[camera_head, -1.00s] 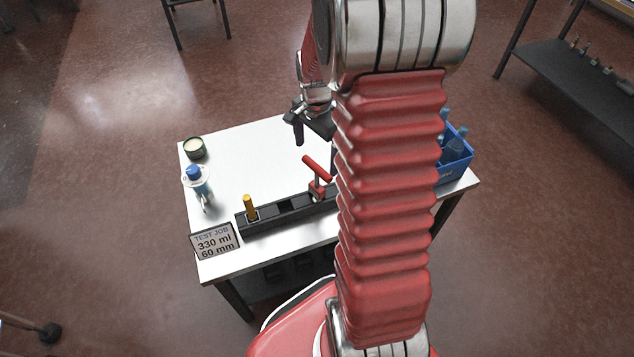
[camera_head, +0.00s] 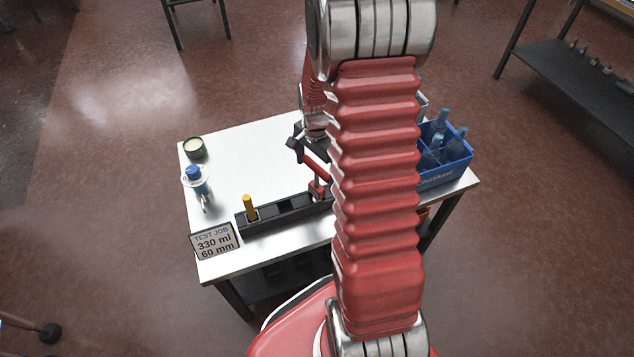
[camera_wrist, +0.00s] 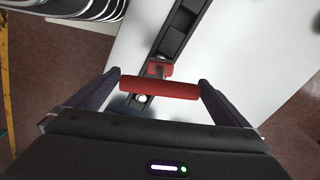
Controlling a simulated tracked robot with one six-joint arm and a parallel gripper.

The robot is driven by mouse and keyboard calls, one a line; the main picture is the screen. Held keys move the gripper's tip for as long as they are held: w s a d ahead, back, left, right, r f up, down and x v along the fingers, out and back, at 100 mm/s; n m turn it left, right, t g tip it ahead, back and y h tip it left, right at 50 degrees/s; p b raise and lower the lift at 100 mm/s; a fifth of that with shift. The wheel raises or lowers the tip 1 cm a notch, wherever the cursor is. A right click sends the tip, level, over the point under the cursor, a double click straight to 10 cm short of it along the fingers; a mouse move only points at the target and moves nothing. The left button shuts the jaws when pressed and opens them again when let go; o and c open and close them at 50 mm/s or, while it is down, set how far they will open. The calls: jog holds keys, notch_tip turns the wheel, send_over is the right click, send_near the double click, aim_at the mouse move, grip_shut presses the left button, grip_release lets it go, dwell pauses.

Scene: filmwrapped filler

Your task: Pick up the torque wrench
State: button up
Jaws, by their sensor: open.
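A red T-handled tool (camera_head: 314,168), which I take to be the torque wrench, stands upright in a black rack (camera_head: 282,207) on the white table. In the wrist view its red crossbar (camera_wrist: 160,88) lies across the gap between the two fingers. My gripper (camera_wrist: 158,82) is open, with one finger near each end of the crossbar; I cannot tell whether either touches it. In the head view my gripper (camera_head: 308,148) is just above and behind the handle, partly hidden by my arm.
A yellow-handled tool (camera_head: 249,207) stands at the rack's left end. The sign (camera_head: 215,241), a blue-capped bottle (camera_head: 195,182) and a green tin (camera_head: 194,148) are at the table's left. A blue crate (camera_head: 446,177) of bottles stands at the right. The table's back middle is clear.

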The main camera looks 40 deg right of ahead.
aim_at(316, 178)
jog(key=shift+f, duration=2.45)
jog(key=shift+c, duration=0.6)
jog(key=c, duration=1.1)
jog(key=shift+w+r, duration=0.1)
jog(key=shift+r, duration=0.05)
jog(key=shift+c, duration=0.2)
notch_tip(316, 178, up, 10)
jog(key=shift+f, duration=0.1)
